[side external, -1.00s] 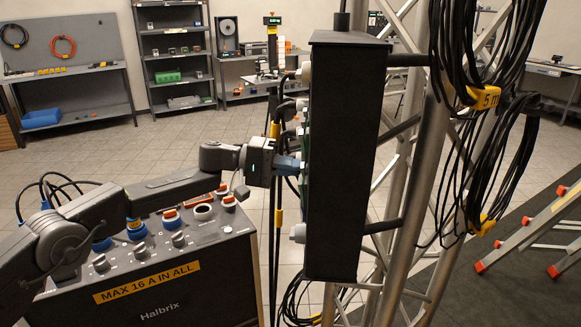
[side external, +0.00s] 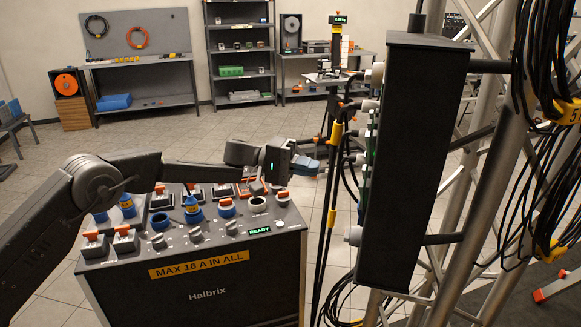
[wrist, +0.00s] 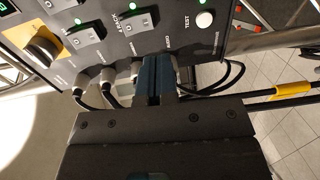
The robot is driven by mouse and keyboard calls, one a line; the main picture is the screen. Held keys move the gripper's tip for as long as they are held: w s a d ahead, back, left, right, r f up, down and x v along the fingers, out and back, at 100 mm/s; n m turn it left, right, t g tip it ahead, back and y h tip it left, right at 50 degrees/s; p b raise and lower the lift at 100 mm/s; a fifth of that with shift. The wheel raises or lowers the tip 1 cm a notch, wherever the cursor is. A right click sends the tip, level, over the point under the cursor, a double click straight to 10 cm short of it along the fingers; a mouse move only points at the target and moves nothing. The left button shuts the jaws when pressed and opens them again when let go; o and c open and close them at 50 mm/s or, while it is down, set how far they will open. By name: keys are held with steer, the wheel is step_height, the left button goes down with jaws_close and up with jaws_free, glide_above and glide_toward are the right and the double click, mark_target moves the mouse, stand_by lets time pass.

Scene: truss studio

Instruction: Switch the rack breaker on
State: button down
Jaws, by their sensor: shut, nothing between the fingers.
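The rack box (side external: 415,160) is a tall dark case fixed to the truss, seen edge-on in the side view; its front controls face left and are mostly hidden there. Green lamps glow by the rockers. I cannot tell which control is the breaker. My gripper (side external: 312,166) is shut and empty, left of the panel with a gap. Its blue fingers (wrist: 153,75) cover the panel's lower edge.
Plugged cables (wrist: 108,85) hang along the panel's lower edge. A console (side external: 200,245) with knobs, sockets and a lit READY display stands below my arm. A yellow-and-black stand (side external: 333,165) is close to my gripper. Cable coils (side external: 540,150) hang on the truss.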

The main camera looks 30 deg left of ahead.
steer(key=shift+s+a+f, duration=0.15)
steer(key=shift+s+a, duration=0.05)
steer(key=shift+a, duration=0.9)
steer(key=shift+s+a+f, duration=0.15)
steer(key=shift+s+a, duration=0.05)
steer(key=shift+a, duration=0.9)
steer(key=shift+r, duration=0.1)
steer(key=s+a+r+y, duration=0.1)
steer(key=s+r+y, duration=0.2)
steer(key=s, duration=0.4)
steer(key=s+a+r+m+y, duration=0.1)
steer(key=s+r+y, duration=0.2)
steer(key=s, duration=0.4)
steer(key=s+a+r+y, duration=0.2)
steer(key=s+r, duration=0.1)
steer(key=s, duration=0.4)
steer(key=s+a+f+t+y, duration=0.1)
steer(key=s+a+f+y, duration=0.1)
steer(key=s, duration=0.5)
steer(key=s+a+f+y, duration=0.2)
steer(key=s+a+y, duration=0.2)
steer(key=s, duration=0.3)
steer(key=s+a+f+m+t+y, duration=0.1)
steer(key=s+a+f+y, duration=0.1)
steer(key=s, duration=0.5)
steer(key=shift+a+f+t+y, duration=0.3)
steer(key=shift+a+f+y, duration=0.15)
steer(key=shift+a, duration=0.7)
